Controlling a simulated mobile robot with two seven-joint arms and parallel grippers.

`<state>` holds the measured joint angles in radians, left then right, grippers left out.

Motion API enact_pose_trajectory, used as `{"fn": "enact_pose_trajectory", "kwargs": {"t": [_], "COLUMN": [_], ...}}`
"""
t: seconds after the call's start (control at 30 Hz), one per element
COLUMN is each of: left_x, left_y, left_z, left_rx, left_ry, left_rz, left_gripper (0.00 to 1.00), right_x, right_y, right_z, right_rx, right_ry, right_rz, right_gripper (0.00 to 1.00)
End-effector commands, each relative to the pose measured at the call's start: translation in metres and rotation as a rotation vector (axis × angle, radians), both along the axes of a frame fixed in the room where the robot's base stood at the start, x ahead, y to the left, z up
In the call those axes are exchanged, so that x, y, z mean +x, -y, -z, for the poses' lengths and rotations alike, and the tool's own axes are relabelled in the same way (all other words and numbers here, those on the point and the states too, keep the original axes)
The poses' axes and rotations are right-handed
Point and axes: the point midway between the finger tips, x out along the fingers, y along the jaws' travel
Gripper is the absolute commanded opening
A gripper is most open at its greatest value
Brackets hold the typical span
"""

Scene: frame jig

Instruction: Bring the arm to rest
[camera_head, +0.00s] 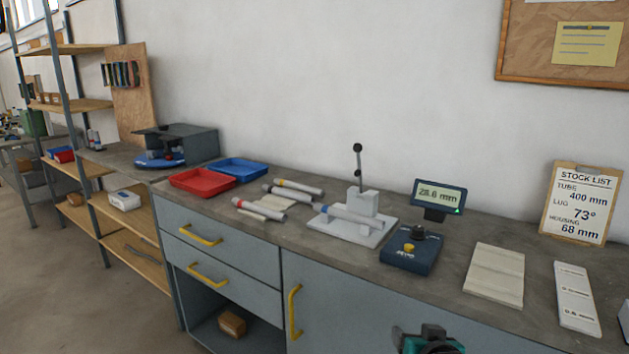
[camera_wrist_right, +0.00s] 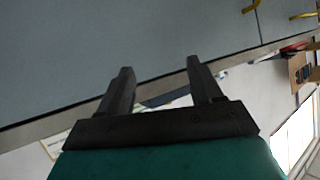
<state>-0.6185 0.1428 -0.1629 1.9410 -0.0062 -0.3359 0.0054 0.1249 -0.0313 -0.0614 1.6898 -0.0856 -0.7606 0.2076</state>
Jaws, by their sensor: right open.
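My right gripper (camera_wrist_right: 157,84) shows in the right wrist view with its two dark fingers apart and nothing between them. Behind the fingers are the grey cabinet front (camera_wrist_right: 70,45) and the bench edge. In the head view, a dark and teal part of my arm (camera_head: 428,342) shows at the bottom edge, in front of the cabinet and below the bench top. Its fingers cannot be made out there. My left gripper is in neither view.
The bench top (camera_head: 300,237) holds a red tray (camera_head: 202,182), a blue tray (camera_head: 238,170), several tubes, a clamp jig (camera_head: 352,224) with a tube, a gauge (camera_head: 411,250) and pale plates (camera_head: 495,275). Yellow handles (camera_head: 295,310) stick out from the cabinet.

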Motion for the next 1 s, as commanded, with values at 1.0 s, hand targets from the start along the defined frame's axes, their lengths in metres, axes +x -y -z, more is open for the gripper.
{"fn": "enact_pose_trajectory", "kwargs": {"t": [1.0], "left_x": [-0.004], "left_y": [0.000], "left_z": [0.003], "left_rx": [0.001], "left_ry": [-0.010], "left_rz": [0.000], "left_gripper": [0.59], "right_x": [-0.248], "right_y": [-0.019], "right_z": [0.121], "right_rx": [-0.149], "right_ry": [-0.075], "right_rz": [-0.277], "right_gripper": [0.65]}}
